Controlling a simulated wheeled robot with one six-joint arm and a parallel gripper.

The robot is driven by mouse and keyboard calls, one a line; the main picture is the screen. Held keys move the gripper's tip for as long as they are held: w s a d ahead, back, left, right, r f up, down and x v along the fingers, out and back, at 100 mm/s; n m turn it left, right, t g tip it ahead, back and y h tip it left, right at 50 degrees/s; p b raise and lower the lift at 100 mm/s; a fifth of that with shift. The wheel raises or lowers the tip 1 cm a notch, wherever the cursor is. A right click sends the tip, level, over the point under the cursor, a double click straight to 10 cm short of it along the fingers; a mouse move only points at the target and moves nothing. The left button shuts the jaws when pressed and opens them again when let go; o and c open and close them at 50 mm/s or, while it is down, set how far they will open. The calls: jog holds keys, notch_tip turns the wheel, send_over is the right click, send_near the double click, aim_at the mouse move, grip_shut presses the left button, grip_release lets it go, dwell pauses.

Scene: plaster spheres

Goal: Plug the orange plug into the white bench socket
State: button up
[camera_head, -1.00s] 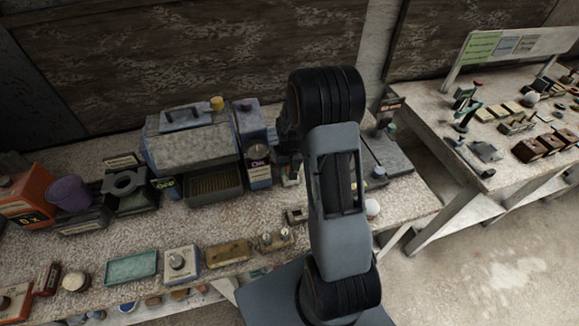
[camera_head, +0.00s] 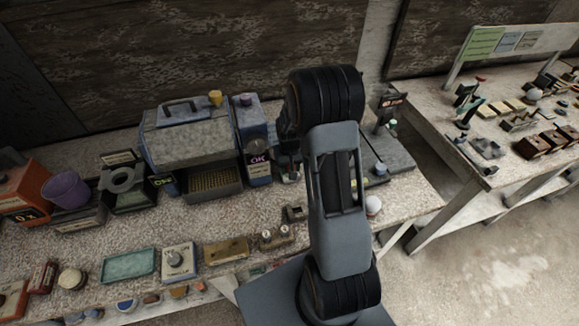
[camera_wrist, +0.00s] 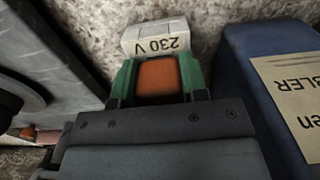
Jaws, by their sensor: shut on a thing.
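The orange plug (camera_wrist: 158,77) sits between the green fingers of my gripper (camera_wrist: 158,80) in the wrist view. My gripper is shut on it. The white bench socket (camera_wrist: 155,38), marked "230 V" upside down in this view, lies directly beyond the plug. The plug's far end is close against the socket's near side, and its pins are hidden, so I cannot tell how far in it is. In the head view my arm hides most of the gripper and the plug, beside the grey oven.
In the wrist view a blue housing (camera_wrist: 268,75) with a paper label stands close on the right, and a grey block (camera_wrist: 50,50) on the left. In the head view the oven (camera_head: 187,145) stands left of my arm. A small white ball (camera_head: 374,205) lies to its right.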

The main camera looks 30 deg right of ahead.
jog(key=shift+r, duration=0.2)
jog(key=shift+r+p, duration=0.7)
jog(key=shift+r, duration=0.25)
jog(key=shift+f+b, duration=1.2)
jog(key=shift+b, duration=0.1)
dwell(1.4)
jog(key=o, duration=1.1)
jog(key=shift+r, duration=0.15)
jog(key=shift+r+p, duration=1.4)
jog(key=shift+r, duration=0.55)
